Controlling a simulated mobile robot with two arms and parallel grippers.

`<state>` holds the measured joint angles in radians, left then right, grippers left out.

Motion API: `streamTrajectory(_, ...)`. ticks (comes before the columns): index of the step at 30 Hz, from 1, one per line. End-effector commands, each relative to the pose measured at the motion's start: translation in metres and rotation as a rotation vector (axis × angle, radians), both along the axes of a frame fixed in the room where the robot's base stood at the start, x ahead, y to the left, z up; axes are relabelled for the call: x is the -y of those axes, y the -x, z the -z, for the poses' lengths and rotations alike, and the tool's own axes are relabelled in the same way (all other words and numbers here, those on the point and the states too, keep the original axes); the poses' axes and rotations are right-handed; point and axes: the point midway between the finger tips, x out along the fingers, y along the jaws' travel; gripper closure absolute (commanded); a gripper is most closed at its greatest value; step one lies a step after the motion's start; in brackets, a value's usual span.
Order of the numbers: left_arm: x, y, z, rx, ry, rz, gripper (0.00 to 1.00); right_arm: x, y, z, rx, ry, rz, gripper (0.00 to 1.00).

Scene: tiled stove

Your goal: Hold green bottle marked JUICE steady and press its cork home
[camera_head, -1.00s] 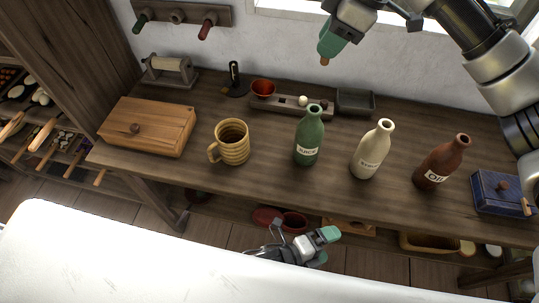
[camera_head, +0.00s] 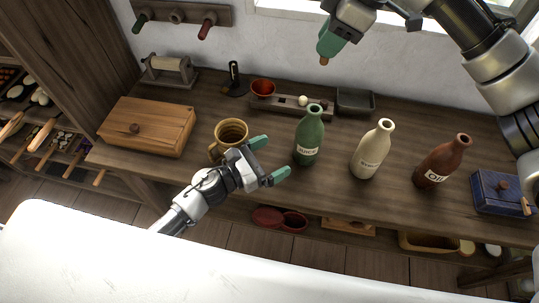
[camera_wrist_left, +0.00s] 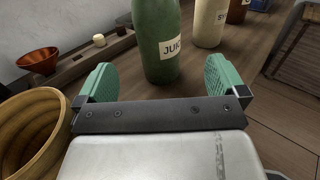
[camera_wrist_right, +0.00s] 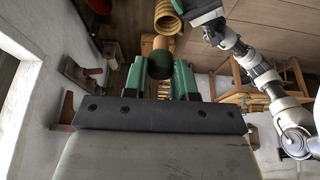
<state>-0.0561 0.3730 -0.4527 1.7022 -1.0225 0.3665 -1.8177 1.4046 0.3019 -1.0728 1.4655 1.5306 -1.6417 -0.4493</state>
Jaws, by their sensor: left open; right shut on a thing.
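The green bottle marked JUICE (camera_head: 309,140) stands upright on the table, its dark mouth uncovered. My left gripper (camera_head: 269,159) is open just left of the bottle, fingers pointing at it, in front of the mug. In the left wrist view the bottle (camera_wrist_left: 158,35) stands ahead of the spread green fingers (camera_wrist_left: 160,80), apart from them; its top is out of frame. My right gripper (camera_head: 332,44) is shut on a brown cork (camera_head: 324,62), high above the table. The cork (camera_wrist_right: 160,65) shows between its fingertips in the right wrist view.
A ribbed mug (camera_head: 231,132) stands close behind my left gripper. A cream bottle (camera_head: 371,152) and a red-brown OIL bottle (camera_head: 440,163) stand to the right. A wooden rack (camera_head: 288,104) lies behind the green bottle. A wooden box (camera_head: 148,127) is at the left.

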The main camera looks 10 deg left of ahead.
Motion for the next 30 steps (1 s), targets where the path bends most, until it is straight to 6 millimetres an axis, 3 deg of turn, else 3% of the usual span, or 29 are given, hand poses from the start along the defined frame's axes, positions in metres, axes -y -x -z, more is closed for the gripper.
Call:
streamTrajectory(5,0.006,-0.012,0.002,0.005,-0.010,-0.007,0.00,0.000,0.000,0.000,0.000,0.000,0.000,0.95)
streamTrajectory(21,0.074,-0.074,0.001,0.002,-0.008,-0.008,0.00,0.000,0.000,0.000,0.000,0.000,0.000,0.95)
streamTrajectory(30,0.084,-0.083,0.002,0.002,-0.010,-0.007,0.00,0.000,0.000,0.000,0.000,0.000,0.000,0.95)
